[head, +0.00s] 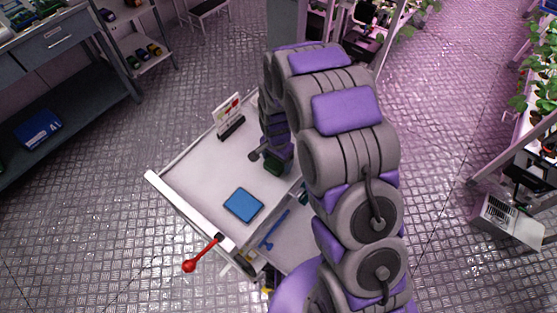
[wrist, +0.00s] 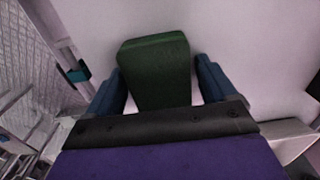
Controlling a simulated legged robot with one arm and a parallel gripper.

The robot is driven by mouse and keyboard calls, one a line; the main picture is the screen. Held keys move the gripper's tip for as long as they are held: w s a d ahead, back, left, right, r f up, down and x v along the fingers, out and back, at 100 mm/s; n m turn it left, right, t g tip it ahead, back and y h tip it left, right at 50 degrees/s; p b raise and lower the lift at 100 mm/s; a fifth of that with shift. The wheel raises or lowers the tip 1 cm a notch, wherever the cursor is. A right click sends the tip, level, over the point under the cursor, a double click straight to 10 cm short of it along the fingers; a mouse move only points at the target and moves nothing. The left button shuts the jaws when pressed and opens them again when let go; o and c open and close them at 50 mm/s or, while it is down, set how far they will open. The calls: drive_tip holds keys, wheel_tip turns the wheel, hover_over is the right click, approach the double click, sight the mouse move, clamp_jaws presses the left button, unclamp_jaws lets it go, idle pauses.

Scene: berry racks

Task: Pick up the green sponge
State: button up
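The green sponge (wrist: 155,68) is a dark green block lying on the white top of a cart. In the wrist view it sits between the two blue fingers of my gripper (wrist: 160,92). The fingers are apart, with a narrow strip of white surface showing on either side of the sponge, so they do not appear to grip it. In the head view a small dark green part of the sponge (head: 273,166) shows below my gripper (head: 268,158); my arm hides much of that area.
The white cart top (head: 190,165) also holds a blue flat object (head: 244,205) and a small upright card stand (head: 230,120). A red-knobbed lever (head: 190,266) sticks out at the cart's front. A grey workbench (head: 60,60) stands left, plant racks right.

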drive_tip(key=c, duration=0.8)
drive_tip(key=shift+r+p, duration=0.35)
drive_tip(key=shift+r, duration=0.5)
wheel_tip(320, 180, up, 2)
drive_tip(key=shift+r+p, duration=0.1)
drive_tip(key=shift+p, duration=0.25)
drive_tip(key=s+d, duration=0.2)
drive_tip(key=s, duration=0.5)
drive_tip(key=s+d+r, duration=0.1)
drive_tip(key=s+d, duration=0.1)
drive_tip(key=s, duration=0.6)
drive_tip(key=shift+s+d, duration=0.2)
drive_tip(key=shift+d, duration=0.1)
